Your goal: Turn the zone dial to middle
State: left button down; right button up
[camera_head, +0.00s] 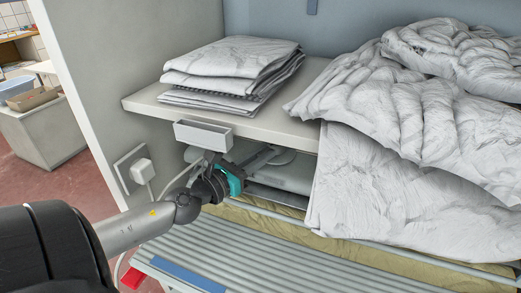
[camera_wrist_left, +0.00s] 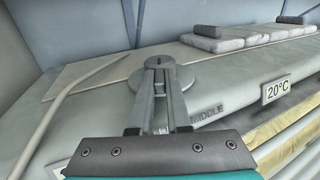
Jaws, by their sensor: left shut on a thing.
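The zone dial (camera_wrist_left: 186,77) is a round grey disc with a raised knob, on the sloping grey top of the ironer in the left wrist view. The word MIDDLE (camera_wrist_left: 207,115) is printed to the lower right of it. My left gripper (camera_wrist_left: 160,63) is shut on the dial, its two fingers meeting at the knob. In the head view my left gripper (camera_head: 266,156) reaches under the shelf to the ironer. Which way the dial points I cannot tell, as the fingers cover much of it. My right gripper is not in view.
Crumpled sheets (camera_head: 420,110) hang at the right. A plug (camera_head: 142,171) is on the left wall.

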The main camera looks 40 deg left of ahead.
aim_at(277, 152)
pick_arm(q)
jog(key=shift+w+d+r+n+y+p, duration=0.1)
jog(key=shift+d+n+y+p, duration=0.2)
jog(key=shift+n+y+p, duration=0.75)
jog(key=shift+s+d+r+n+y+p, duration=0.2)
jog(key=shift+y+p, duration=0.5)
jog(key=shift+p, duration=0.8)
jog(key=shift+w+d+n+y+p, duration=0.2)
jog(key=shift+d+n+y+p, duration=0.25)
jog(key=shift+y+p, duration=0.65)
jog(key=shift+w+d+n+g+y+p, duration=0.1)
jog(key=shift+d+n+g+y+p, duration=0.15)
jog(key=shift+n+g+y+p, duration=0.5)
jog(key=shift+w+d+f+n+g+y+p, duration=0.1)
jog(key=shift+d+n+g+y+p, duration=0.15)
jog(key=shift+n+y, duration=0.3)
jog(key=shift+w+d+f+n+g+y+p, duration=0.1)
jog(key=shift+n+y+p, duration=0.25)
jog(key=shift+y, duration=0.3)
jog(key=shift+w+d+n+g+y, duration=0.2)
jog(key=shift+n+g+y, duration=0.45)
jog(key=shift+y, duration=0.25)
jog(key=shift+w+d+n+g+y, duration=0.1)
jog(key=shift+d+n+g+y, duration=0.1)
jog(key=shift+n+g+y, duration=0.55)
jog(key=shift+y, duration=0.25)
jog(key=c, duration=0.9)
grip_release()
jog(key=shift+f, duration=0.1)
